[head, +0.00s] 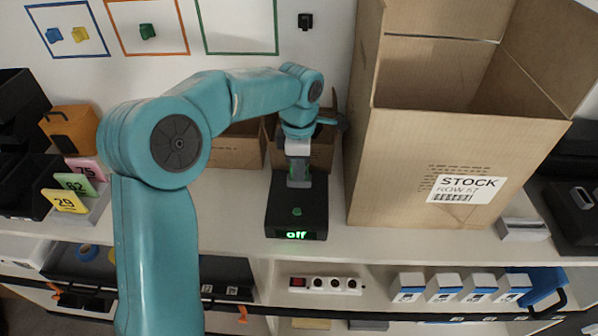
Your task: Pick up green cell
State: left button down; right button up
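My teal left arm reaches from the left to a black device (281,212) on the shelf, whose display reads "off" in green. My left gripper (299,178) points down at the back part of this device. Thin green slivers show beside the grey finger, perhaps a green cell (291,172) in the device, mostly hidden by the gripper. I cannot tell whether the fingers are open or shut on it. A small green piece (147,31) is at the wall inside an orange outline. My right gripper is not in view.
A tall open carton (420,170) labelled STOCK stands just right of the device. Small cartons (236,150) stand behind my arm. Numbered coloured tags (64,199) and black bins are at the left. A power strip (325,284) and white boxes (443,288) sit at the front below.

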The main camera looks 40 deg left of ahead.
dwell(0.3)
pick_arm(q)
jog(key=shift+w+r, duration=0.1)
jog(key=shift+r, duration=0.2)
notch_tip(320, 180, up, 27)
jog(key=p, duration=0.8)
jog(key=shift+r, duration=0.15)
